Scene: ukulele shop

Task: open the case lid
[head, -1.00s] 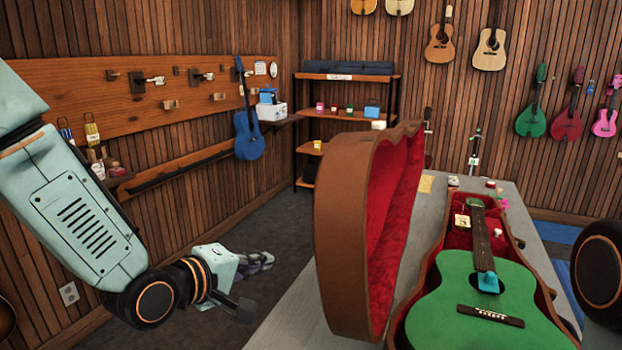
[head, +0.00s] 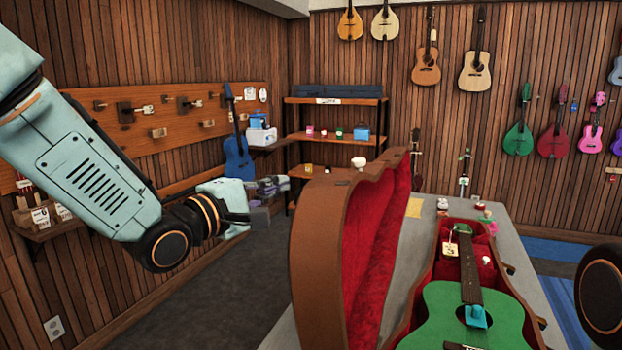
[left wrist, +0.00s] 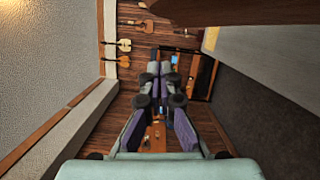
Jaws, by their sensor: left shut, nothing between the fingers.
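The brown case lid (head: 318,265) with red plush lining stands raised, roughly upright, at the left side of the case in the head view. The case body (head: 535,305) lies on a grey table and holds a green ukulele (head: 455,312) with a turquoise block at its strings. My left gripper (head: 285,184) is shut and empty, held left of the lid and apart from it. In the left wrist view its fingers (left wrist: 160,72) meet with nothing between them. My right gripper is not in view; only a dark joint of mine shows at the right edge.
The grey table (head: 425,210) carries a yellow note and small items behind the case. A shelf rack (head: 338,137) stands at the back, with a blue ukulele (head: 238,155) on the left wall. Open floor (head: 225,300) lies left of the table.

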